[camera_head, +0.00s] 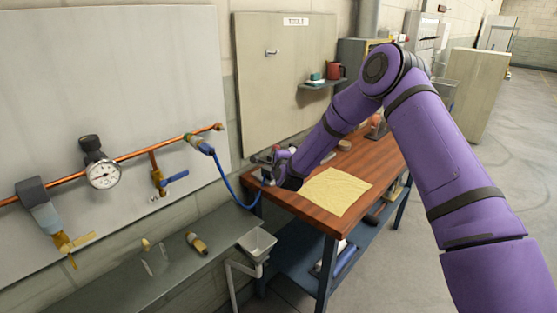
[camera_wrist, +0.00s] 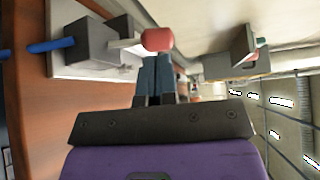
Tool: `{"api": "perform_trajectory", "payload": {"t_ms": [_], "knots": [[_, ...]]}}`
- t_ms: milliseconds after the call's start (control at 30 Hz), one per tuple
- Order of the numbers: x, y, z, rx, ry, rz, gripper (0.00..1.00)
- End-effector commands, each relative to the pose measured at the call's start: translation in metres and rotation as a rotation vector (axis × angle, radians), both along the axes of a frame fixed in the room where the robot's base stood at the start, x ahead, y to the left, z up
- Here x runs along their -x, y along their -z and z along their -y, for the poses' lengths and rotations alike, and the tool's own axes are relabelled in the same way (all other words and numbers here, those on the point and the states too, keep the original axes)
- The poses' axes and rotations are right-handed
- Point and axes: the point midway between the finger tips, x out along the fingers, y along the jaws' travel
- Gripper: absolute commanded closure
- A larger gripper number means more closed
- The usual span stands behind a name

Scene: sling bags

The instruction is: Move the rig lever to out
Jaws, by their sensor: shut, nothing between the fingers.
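The rig shows in the wrist view as a grey block (camera_wrist: 88,42) on a white plate (camera_wrist: 66,14), with a blue hose (camera_wrist: 45,46) entering it. Its lever is a pale bar (camera_wrist: 124,45) sticking out of the block and ending in a red knob (camera_wrist: 157,40). My gripper (camera_wrist: 156,62) is shut and empty, its fingertips right at the knob; I cannot tell whether they touch. In the head view my gripper (camera_head: 272,165) is at the bench's left end, and the rig is small and mostly hidden by it. The lever's out marking is not readable.
The wooden bench (camera_head: 385,155) carries a yellow cloth (camera_head: 337,192) right of my gripper. A blue hose (camera_head: 228,185) runs from the bench to the copper pipe (camera_head: 135,155) on the wall panel. A small shelf (camera_head: 322,84) holds a red mug (camera_head: 334,71).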

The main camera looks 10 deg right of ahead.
Motion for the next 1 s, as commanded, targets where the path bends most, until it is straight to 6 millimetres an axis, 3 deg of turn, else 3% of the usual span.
{"api": "perform_trajectory", "payload": {"t_ms": [600, 1000], "knots": [[0.085, -0.02, 0.004, 0.001, 0.0, 0.0, 1.0], [0.098, -0.023, 0.005, 0.0, 0.0, 0.001, 1.0]]}}
